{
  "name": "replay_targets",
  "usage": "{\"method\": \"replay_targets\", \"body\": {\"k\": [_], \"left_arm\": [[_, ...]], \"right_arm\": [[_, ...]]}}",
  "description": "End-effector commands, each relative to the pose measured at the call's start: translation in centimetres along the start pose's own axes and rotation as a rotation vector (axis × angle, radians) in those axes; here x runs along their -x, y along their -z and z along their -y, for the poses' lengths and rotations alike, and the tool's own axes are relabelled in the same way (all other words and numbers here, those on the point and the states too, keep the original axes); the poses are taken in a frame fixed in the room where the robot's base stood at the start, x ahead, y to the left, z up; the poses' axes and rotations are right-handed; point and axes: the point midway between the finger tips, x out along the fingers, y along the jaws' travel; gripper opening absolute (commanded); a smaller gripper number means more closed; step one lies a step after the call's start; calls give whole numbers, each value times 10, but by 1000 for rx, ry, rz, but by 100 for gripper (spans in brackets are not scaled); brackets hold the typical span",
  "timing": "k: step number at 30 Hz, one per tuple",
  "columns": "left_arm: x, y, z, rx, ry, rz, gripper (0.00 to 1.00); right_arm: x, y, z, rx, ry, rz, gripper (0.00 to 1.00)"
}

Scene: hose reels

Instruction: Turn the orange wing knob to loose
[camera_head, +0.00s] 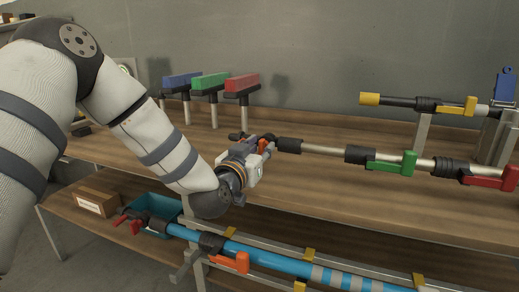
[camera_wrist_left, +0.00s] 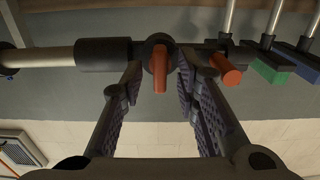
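An orange wing knob (camera_wrist_left: 160,70) sits on a dark round collar of the upper pipe. In the left wrist view it lies between the two fingertips of my left gripper (camera_wrist_left: 157,84), with a gap on each side. The gripper is open. In the head view my left gripper (camera_head: 257,151) is at the left end of the upper pipe, and only a small orange part of the knob (camera_head: 264,146) shows there. A second orange-red handle (camera_wrist_left: 226,69) is just right of the fingers in the wrist view. My right gripper is not in view.
The upper pipe (camera_head: 322,149) also bears a green handle (camera_head: 393,163) and a red handle (camera_head: 491,178). Blue, green and red T-handles (camera_head: 242,84) stand behind. Below, a blue pipe (camera_head: 285,262) has another orange handle (camera_head: 236,262). The wooden bench (camera_head: 310,194) is mostly clear.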

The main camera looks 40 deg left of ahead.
Motion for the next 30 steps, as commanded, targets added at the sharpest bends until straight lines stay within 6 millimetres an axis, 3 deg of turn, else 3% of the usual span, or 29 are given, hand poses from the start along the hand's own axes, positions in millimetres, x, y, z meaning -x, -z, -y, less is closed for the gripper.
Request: {"method": "replay_targets", "body": {"k": [1, 3, 17, 30], "left_arm": [[0, 0, 0, 0, 0, 0, 14], [0, 0, 0, 0, 0, 0, 0], [1, 2, 0, 76, 0, -1, 0], [1, 2, 2, 451, 1, 0, 0]], "right_arm": [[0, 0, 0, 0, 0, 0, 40], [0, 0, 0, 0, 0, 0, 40], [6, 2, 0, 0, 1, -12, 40], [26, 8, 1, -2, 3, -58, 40]]}}
